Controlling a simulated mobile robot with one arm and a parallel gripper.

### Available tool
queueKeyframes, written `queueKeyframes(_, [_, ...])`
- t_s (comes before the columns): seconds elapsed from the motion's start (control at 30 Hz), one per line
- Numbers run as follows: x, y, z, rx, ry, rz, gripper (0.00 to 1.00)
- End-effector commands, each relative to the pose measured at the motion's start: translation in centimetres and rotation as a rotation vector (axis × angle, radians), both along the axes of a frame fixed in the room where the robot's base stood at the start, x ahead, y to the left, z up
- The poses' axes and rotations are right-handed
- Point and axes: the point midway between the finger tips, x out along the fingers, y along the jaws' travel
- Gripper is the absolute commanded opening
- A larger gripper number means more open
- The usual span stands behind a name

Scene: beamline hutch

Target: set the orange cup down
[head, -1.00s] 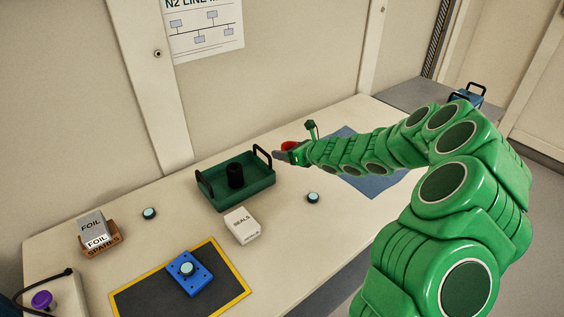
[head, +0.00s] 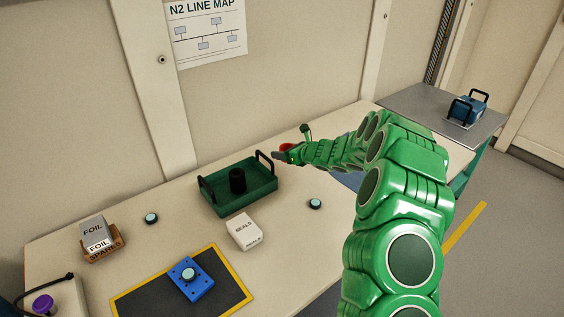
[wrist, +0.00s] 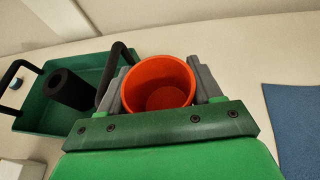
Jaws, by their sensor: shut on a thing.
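The orange cup (wrist: 158,84) is between the two grey fingers of my gripper (wrist: 160,88) in the wrist view. Its open rim faces the camera and it looks empty inside. My gripper is shut on it. In the head view only a bit of the cup (head: 287,148) shows, mostly hidden behind my gripper (head: 280,156). My gripper is just right of the green tray's right handle. Whether the cup's base touches the table cannot be told.
The green tray (head: 268,186) holds a black cylinder (head: 237,181). A blue mat (wrist: 296,125) lies to the right, partly behind my arm. A white seals box (head: 244,231) and a teal-topped disc (head: 315,204) are nearer. Bare table (wrist: 225,60) lies between tray and mat.

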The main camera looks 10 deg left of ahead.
Motion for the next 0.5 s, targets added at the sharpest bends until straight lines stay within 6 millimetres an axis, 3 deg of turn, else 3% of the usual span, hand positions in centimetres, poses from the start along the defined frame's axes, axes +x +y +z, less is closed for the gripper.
queueKeyframes(0.5, [3.2, 1.0, -3.9, 0.000, -0.004, 0.002, 0.35])
